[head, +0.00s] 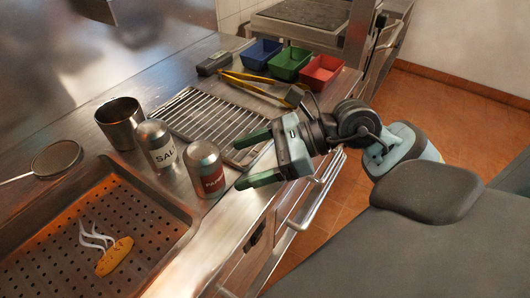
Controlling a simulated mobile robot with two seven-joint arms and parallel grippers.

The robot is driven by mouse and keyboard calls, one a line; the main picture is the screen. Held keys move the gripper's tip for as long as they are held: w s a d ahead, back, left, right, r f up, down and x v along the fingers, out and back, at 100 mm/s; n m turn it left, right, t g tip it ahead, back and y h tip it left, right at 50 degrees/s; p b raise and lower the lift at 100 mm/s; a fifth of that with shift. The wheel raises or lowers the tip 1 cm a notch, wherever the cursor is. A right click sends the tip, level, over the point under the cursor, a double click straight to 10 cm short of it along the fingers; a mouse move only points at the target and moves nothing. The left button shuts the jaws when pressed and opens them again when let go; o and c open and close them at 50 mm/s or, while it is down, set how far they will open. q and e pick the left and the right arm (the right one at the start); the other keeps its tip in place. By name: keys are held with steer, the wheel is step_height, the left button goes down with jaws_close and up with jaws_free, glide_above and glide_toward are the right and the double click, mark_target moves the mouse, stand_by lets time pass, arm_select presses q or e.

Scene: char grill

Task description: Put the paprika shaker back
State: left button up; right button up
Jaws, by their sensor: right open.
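The paprika shaker (205,166) is a metal cylinder with a domed top and a dark red label, only partly readable. It stands upright on the steel counter, at the near end of the grill rack. My right gripper (250,158) comes in from the right with its two green fingers spread apart. It is empty. Its fingertips point left toward the shaker, just right of it, with a small gap in the picture. My left gripper is not in view.
A salt shaker (156,146) stands close left of the paprika shaker, with a metal cup (121,122) behind it. A perforated tray (140,215) holds a steaming yellow item (114,257). Yellow-handled tongs (255,85) and blue, green and red bins (321,75) lie farther back.

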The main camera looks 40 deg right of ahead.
steer(key=shift+v, duration=1.8)
